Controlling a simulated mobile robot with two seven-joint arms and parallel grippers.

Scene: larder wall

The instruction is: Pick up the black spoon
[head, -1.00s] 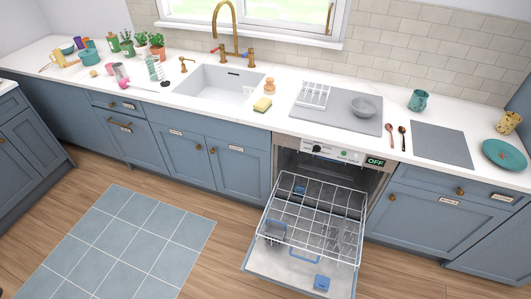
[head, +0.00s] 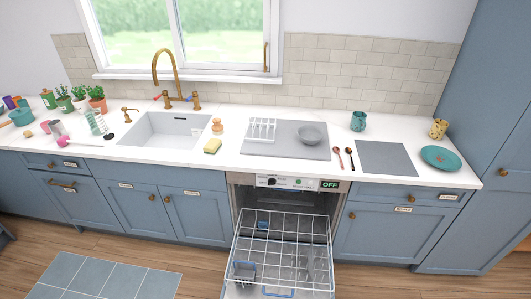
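Two spoons lie side by side on the white counter, between the grey drying mat and a grey board. The right one is the dark, black-looking spoon (head: 350,158). The left one is a reddish spoon (head: 338,157). The two lie close together but apart, with their handles toward the counter's front edge. Neither of my grippers shows in the head view.
The dishwasher door hangs open with its rack (head: 284,250) pulled out below the counter. The grey drying mat (head: 285,148) holds a white rack and a grey bowl (head: 312,134). The grey board (head: 387,158), a teal mug (head: 358,121) and a teal plate (head: 441,158) are nearby.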

